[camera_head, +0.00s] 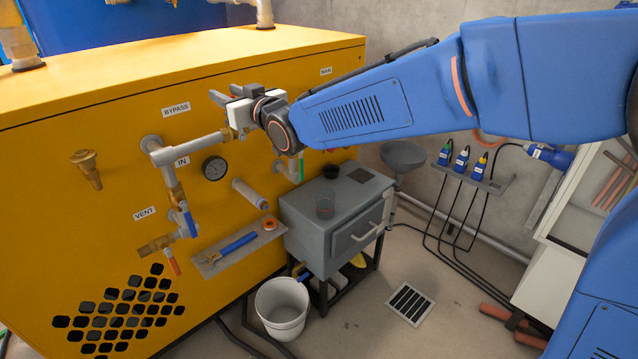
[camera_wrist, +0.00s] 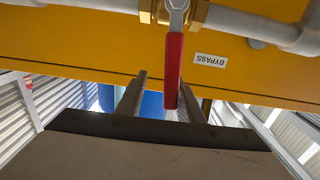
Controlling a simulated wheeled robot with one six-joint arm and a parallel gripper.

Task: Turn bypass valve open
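The bypass valve's red handle (camera_wrist: 173,72) shows in the wrist view, fixed to a brass valve body (camera_wrist: 178,12) on a grey pipe. The handle runs across the line of the pipe and reaches down in the picture between my gripper's fingers. My gripper (camera_wrist: 163,88) is open, with one finger on each side of the handle; a gap shows on the left, and contact on the right cannot be told.
A pressure gauge (camera_head: 214,168) and the IN pipe (camera_head: 190,150) are close below my gripper. A blue-handled valve (camera_head: 187,220) and a red-handled vent valve (camera_head: 172,262) are lower left. A tool shelf (camera_head: 238,248), grey cabinet (camera_head: 318,225) and bucket (camera_head: 283,308) stand below.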

